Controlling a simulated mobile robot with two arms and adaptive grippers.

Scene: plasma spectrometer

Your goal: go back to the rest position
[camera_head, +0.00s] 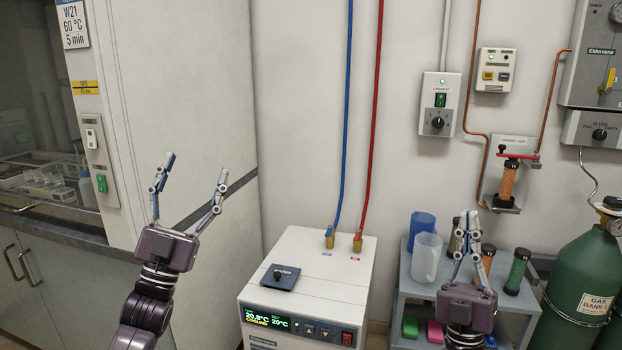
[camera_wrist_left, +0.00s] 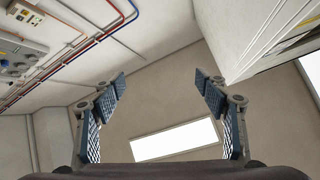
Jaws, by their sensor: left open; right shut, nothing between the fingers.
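My left gripper (camera_head: 196,176) is raised in front of the white cabinet side, fingers pointing up and spread wide, with nothing between them. In the left wrist view my left gripper (camera_wrist_left: 160,82) also shows open and empty against the wall and ceiling. My right gripper (camera_head: 468,218) is at the right, fingers pointing up with the tips close together, in front of the small grey cart. No object shows between its fingers.
A white chiller (camera_head: 312,270) with blue and red hoses stands between my arms. The grey cart (camera_head: 397,293) holds cups and several capped cylinders. A green gas tank (camera_head: 578,275) stands at the right. A fume hood (camera_head: 45,165) with a counter is at the left.

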